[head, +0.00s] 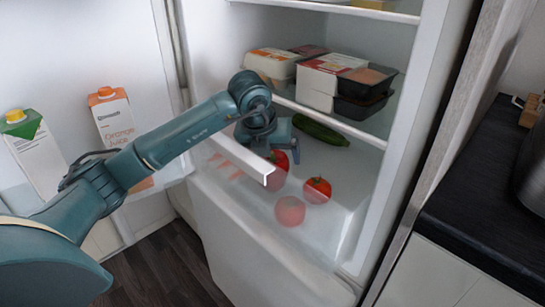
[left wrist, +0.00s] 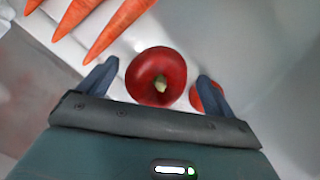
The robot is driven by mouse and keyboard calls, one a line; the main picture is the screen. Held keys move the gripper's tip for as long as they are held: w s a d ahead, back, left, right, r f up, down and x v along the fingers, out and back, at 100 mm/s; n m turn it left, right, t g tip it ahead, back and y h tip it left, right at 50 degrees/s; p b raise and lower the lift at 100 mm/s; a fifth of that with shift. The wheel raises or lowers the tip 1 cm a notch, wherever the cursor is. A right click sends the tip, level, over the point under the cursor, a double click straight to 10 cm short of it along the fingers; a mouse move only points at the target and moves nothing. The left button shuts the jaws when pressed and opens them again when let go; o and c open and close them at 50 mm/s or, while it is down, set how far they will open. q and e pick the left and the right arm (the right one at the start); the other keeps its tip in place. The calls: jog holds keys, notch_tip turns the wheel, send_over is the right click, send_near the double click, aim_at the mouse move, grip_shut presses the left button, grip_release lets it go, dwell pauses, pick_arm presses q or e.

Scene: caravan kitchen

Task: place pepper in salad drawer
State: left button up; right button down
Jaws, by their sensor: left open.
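The red pepper (head: 278,163), with a green stem, shows within the salad drawer in the head view, partly hidden by my arm and the drawer's edge. It also shows in the left wrist view (left wrist: 157,78), between my open fingers. My left gripper (head: 274,147) is open and points down over the drawer, with one finger on each side of the pepper and gaps visible. The salad drawer (head: 232,195) is pulled out, with a see-through front. My right gripper is not in view.
Tomatoes (head: 317,190) lie right of the pepper, one close to a finger. Carrots (left wrist: 118,28) lie at the drawer's left. A cucumber (head: 320,130) lies at the back. A shelf with food boxes (head: 320,82) is above. The open fridge door holds cartons (head: 113,117).

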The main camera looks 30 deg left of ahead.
pick_arm(q)
jog(key=p+v, duration=0.1)
jog(key=v, duration=0.9)
jog(key=shift+r, duration=0.2)
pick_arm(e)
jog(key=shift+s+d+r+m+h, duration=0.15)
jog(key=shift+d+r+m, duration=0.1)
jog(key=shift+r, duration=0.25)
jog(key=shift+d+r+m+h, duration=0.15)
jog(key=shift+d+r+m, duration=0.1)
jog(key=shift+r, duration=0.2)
pick_arm(q)
jog(key=shift+s, duration=0.1)
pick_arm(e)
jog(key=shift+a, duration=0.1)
